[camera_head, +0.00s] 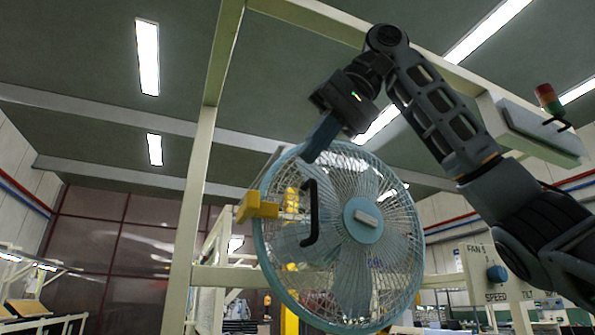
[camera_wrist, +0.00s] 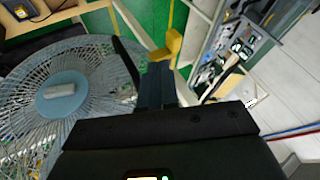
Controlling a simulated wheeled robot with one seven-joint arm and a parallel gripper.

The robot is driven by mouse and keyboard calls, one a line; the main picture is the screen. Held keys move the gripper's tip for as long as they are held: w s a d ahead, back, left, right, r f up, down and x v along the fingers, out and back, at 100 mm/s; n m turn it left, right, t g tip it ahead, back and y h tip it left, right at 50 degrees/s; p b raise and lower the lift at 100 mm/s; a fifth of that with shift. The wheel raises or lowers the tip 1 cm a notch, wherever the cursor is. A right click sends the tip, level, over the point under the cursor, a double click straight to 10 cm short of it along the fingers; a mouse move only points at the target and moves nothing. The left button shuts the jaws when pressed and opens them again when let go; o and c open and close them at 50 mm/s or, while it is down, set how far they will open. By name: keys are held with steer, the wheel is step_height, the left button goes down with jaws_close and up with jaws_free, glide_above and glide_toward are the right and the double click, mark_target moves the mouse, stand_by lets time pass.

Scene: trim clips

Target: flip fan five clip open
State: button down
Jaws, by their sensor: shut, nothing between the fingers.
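The fan (camera_head: 362,219) has a pale blue rim, a wire guard and a light blue hub, and it also shows at the left of the wrist view (camera_wrist: 62,98). A yellow clip (camera_head: 257,207) sits at the left edge of the rim. In the wrist view the yellow clip (camera_wrist: 168,47) appears just beyond my fingertips. A black bar handle (camera_head: 313,212) stands in front of the guard, right of the clip. My gripper (camera_head: 308,157) is shut and empty, its blue fingers pointing down-left, above the handle and clip. Whether the fingers touch the guard, I cannot tell.
A cream frame post (camera_head: 194,220) rises left of the fan, with a beam overhead. A panel marked FAN 5 (camera_head: 480,262) with a blue knob (camera_head: 497,273) stands at the lower right. A red and green signal light (camera_head: 548,99) is at the upper right.

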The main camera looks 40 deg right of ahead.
mark_target(258, 210)
steer(key=p+x, duration=0.1)
steer(key=x, duration=0.8)
steer(key=shift+f, duration=0.1)
steer(key=shift+a, duration=0.1)
